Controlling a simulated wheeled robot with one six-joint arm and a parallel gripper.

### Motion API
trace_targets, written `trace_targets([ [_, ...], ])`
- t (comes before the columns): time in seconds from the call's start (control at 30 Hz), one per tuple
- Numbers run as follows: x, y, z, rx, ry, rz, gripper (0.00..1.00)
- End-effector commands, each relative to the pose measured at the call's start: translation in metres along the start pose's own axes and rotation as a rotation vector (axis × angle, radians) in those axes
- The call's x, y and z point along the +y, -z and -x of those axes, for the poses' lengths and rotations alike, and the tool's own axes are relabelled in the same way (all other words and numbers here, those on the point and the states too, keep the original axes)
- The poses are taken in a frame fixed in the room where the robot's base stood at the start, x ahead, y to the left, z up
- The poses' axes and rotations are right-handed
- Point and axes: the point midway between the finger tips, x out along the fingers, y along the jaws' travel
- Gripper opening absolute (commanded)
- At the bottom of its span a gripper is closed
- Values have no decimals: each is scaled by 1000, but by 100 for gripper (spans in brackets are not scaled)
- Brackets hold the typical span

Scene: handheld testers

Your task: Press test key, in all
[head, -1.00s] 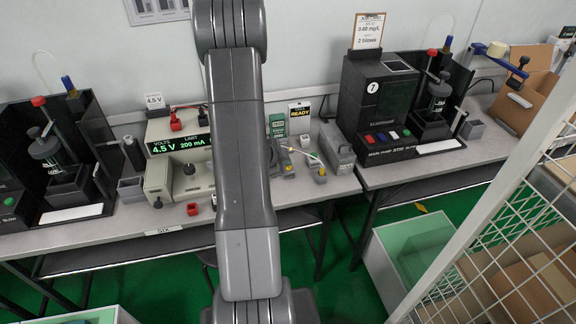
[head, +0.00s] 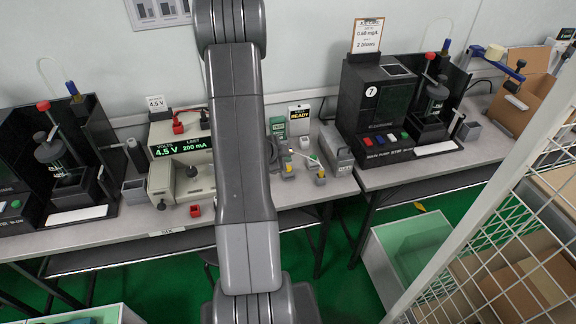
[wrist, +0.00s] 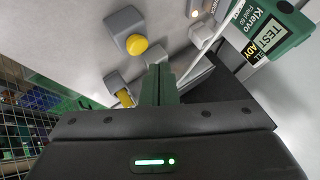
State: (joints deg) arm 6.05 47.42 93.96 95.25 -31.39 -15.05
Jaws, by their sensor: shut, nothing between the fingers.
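A green handheld tester (wrist: 270,25) with a pale screen reading TEST is at the upper right of the wrist view. In the head view a green unit (head: 277,126), apparently the same tester, stands at the back of the left bench, just right of my arm. My gripper (wrist: 160,82) is shut and empty in the wrist view, left of and apart from the tester. A grey block with a yellow round top (wrist: 137,45) lies beyond the fingertips, and another yellow-topped part (wrist: 125,98) is to their left. My arm hides the gripper in the head view. I cannot make out the test key.
A power supply (head: 178,150) reading 4.5 V is left of my arm. A black pump station (head: 378,105) stands on the right bench. A white wire cage (head: 515,215) is at the lower right.

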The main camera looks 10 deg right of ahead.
Motion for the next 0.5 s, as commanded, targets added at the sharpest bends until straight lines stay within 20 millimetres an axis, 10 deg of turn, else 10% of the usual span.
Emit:
trace_targets([
  [0.5, -21, 21, 29, 0, 0, -1, 0],
])
